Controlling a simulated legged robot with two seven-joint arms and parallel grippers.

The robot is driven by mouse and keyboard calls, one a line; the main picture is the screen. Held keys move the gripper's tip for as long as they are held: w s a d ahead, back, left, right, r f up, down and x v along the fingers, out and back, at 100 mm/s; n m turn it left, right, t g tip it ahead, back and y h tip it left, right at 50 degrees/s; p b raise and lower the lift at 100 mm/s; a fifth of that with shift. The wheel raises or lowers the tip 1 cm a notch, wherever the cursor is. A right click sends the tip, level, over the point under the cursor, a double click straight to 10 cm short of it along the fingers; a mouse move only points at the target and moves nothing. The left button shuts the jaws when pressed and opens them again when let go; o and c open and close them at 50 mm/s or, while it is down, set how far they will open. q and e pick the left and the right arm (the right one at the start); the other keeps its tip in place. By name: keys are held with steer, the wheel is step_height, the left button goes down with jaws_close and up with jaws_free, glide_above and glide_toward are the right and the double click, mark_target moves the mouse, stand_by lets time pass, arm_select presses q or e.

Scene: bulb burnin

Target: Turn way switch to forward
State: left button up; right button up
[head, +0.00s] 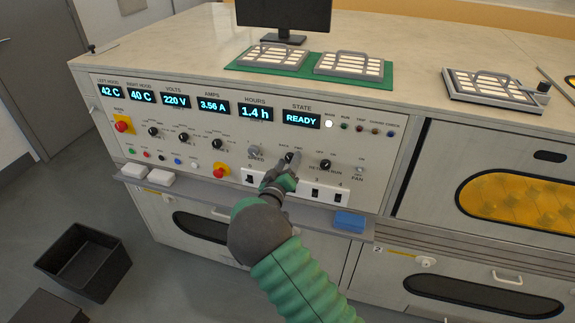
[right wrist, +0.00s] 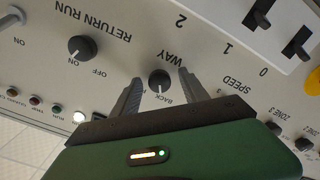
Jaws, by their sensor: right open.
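The way switch is a small round black knob (right wrist: 160,80) on the pale control panel, under the word WAY, which reads upside down in the right wrist view. The label BACK shows beside it; the other label is hidden by my gripper. My right gripper (right wrist: 160,76) is open, with one grey finger on each side of the knob and a visible gap to it. In the head view the right gripper (head: 288,164) is in front of the panel at the knob (head: 290,156), mostly covering it. I cannot tell exactly where the knob points. My left gripper is not in view.
The return run knob (head: 325,165) and speed knob (head: 254,152) flank the way switch. A white strip of black switches (head: 331,194) lies just below. A ledge with a blue block (head: 349,221) runs under the panel. The state display (head: 301,119) reads READY.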

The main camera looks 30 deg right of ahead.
steer(key=shift+d, duration=0.1)
steer(key=shift+c, duration=1.1)
steer(key=shift+a, duration=0.25)
steer(key=c, duration=0.5)
steer(key=shift+a, duration=0.1)
jaws_close()
